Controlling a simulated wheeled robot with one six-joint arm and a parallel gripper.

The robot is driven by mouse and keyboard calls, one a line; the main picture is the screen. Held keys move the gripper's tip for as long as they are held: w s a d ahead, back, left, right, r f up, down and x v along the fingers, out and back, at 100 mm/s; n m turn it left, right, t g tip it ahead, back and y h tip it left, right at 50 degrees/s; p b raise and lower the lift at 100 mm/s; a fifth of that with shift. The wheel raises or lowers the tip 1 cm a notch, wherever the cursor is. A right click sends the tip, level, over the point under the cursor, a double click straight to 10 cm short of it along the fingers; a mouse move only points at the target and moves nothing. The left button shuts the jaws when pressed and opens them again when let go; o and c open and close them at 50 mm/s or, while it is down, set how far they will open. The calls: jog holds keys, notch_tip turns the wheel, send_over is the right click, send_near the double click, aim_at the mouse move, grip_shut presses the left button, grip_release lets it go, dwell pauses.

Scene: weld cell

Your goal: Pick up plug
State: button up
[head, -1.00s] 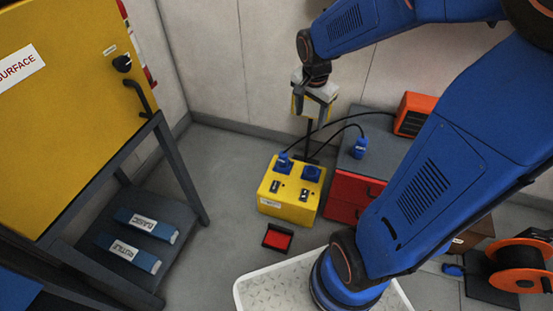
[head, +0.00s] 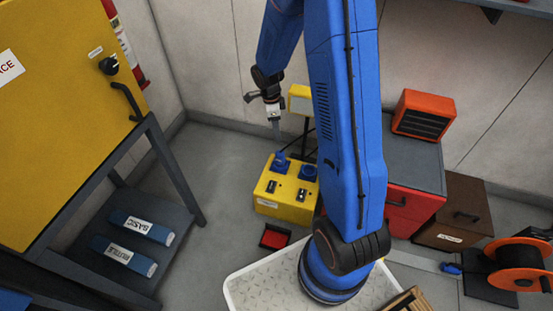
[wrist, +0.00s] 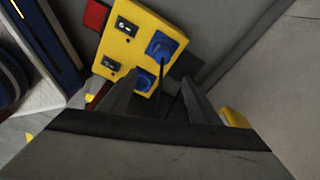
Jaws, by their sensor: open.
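The yellow socket box (head: 285,192) stands on the floor and has two blue fittings on its top. The left one in the head view is a blue plug (head: 280,160) standing in its socket; the right one is a blue socket (head: 309,172). My gripper (head: 275,131) is open and empty, pointing down above the plug and apart from it. In the wrist view, the fingers of my gripper (wrist: 157,80) are spread. The plug (wrist: 162,46) shows beyond the fingertips, with a dark cable running from it. The second blue socket (wrist: 143,81) is partly near the left finger.
A lamp stand (head: 300,98) rises behind the box. A red cabinet (head: 412,205) with an orange heater (head: 423,115) stands right, partly behind my arm. A yellow cabinet (head: 60,120) and cable reel (head: 522,265) flank the area.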

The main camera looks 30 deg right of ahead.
send_near(280, 152)
jog(key=f, duration=0.3)
jog(key=s+f, duration=0.1)
jog(key=f, duration=0.1)
jog(key=shift+d+f, duration=0.15)
jog(key=shift+d, duration=0.1)
jog(key=shift+w+d+f, duration=0.1)
jog(key=shift+d+f, duration=0.05)
jog(key=shift+f, duration=1.3)
jog(key=shift+w+d+f, duration=0.1)
jog(key=shift+f, duration=1.35)
jog(key=shift+c, duration=0.3)
jog(key=c, duration=1.2)
jog(key=shift+r, duration=0.1)
